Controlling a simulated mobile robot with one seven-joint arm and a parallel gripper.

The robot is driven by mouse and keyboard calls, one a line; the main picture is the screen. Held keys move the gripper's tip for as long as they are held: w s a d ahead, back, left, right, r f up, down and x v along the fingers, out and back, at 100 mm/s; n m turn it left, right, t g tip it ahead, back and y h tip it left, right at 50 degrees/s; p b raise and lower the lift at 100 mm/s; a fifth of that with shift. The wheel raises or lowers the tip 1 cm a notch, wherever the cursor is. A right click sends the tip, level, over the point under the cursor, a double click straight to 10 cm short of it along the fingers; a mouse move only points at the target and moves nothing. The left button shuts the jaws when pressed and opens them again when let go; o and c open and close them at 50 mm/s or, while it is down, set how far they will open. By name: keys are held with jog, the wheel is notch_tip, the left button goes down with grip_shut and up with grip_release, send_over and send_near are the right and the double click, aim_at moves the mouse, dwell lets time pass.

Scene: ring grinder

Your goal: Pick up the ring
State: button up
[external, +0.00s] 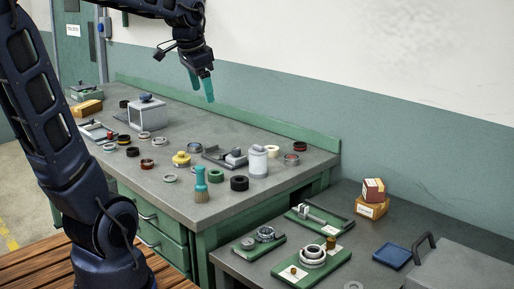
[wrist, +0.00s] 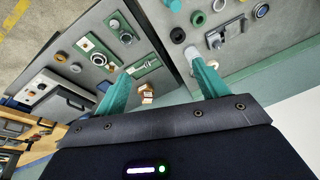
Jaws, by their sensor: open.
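Several rings lie on the left workbench in the external view, and I cannot tell which one the task means. They include a green ring (external: 216,176), a black ring (external: 239,183), a pale grey ring (external: 169,178) and a red-brown ring (external: 147,164). Another pale ring (external: 312,254) sits on a green tray on the right bench. My gripper (external: 202,88) is open and empty, its teal fingers high above the back of the left workbench. In the wrist view my gripper (wrist: 157,64) has its fingers wide apart, with nothing between them touching.
The right bench holds green trays, small boxes (external: 372,198) and a blue tray (external: 392,256). The left bench's back strip is mostly clear.

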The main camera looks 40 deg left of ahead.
jog(key=w+a+f+m+g, duration=0.1)
jog(key=w+a+m, duration=0.2)
jog(key=w+a, duration=0.8)
jog(key=m+g+h, duration=0.1)
jog(key=m+h, duration=0.1)
jog(key=m, duration=0.4)
send_over(133, 152)
jog(key=a, duration=0.4)
notch_tip(133, 152, down, 23)
jog(key=shift+w+d+f, duration=0.15)
jog(key=shift+d+f, duration=0.1)
jog(key=shift+f, duration=1.45)
jog(key=shift+w+d+f, duration=0.15)
jog(key=shift+d+f, duration=0.05)
jog(key=shift+f, duration=1.55)
jog(key=shift+w+d+f, duration=0.15)
jog(key=shift+d+f, duration=0.1)
jog(key=shift+f, duration=1.45)
jog(key=c, duration=1.1)
jog(key=shift+r, duration=0.15)
